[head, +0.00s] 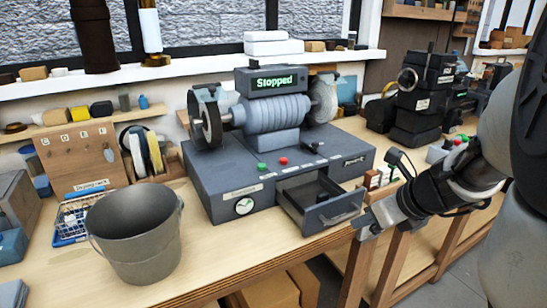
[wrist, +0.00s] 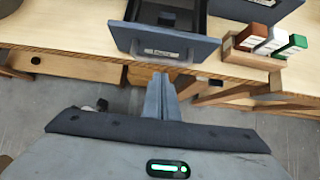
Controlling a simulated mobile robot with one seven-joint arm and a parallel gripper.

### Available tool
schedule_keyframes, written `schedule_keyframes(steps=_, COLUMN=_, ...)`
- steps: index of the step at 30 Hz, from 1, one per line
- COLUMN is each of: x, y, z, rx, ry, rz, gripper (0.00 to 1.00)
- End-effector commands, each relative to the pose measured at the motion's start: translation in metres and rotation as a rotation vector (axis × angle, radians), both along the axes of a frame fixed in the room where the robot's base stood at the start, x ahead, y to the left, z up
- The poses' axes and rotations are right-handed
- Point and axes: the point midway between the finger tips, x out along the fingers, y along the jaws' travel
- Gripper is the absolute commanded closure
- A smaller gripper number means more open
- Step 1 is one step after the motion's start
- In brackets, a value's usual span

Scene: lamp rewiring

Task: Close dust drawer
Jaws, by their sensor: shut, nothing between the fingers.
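The dust drawer (head: 317,208) is a dark grey box pulled out from the front of the grey grinder machine (head: 278,120) on the bench. The drawer front with a handle and label also shows in the wrist view (wrist: 163,47). My gripper (head: 364,230) is just right of and in front of the drawer front in the head view. In the wrist view my gripper (wrist: 161,78) has its fingers together, pointing at the drawer front just below the handle. Whether the fingertips touch it I cannot tell.
A metal bucket (head: 135,236) stands on the bench at left. A small wooden holder with coloured blocks (wrist: 265,42) stands right of the drawer. The wooden bench edge (wrist: 60,62) runs below the drawer. The machine's display reads "Stopped".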

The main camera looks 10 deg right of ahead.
Motion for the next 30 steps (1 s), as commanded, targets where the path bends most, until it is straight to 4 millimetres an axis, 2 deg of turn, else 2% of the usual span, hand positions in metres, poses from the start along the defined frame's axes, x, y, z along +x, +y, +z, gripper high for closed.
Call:
schedule_keyframes(steps=6, x=0.016, y=0.006, z=-0.003, rx=0.000, ry=0.001, rz=0.001, gripper=1.00)
schedule_keyframes(steps=17, x=0.018, y=0.007, z=-0.003, rx=0.000, ry=0.000, rz=0.000, gripper=1.00)
schedule_keyframes(steps=20, x=0.025, y=0.010, z=-0.001, rx=0.001, ry=0.002, rz=0.003, gripper=1.00)
schedule_keyframes(steps=23, x=0.045, y=0.017, z=0.001, rx=0.003, ry=0.003, rz=0.006, gripper=1.00)
schedule_keyframes(steps=30, x=0.111, y=0.042, z=0.003, rx=0.003, ry=0.004, rz=0.006, gripper=1.00)
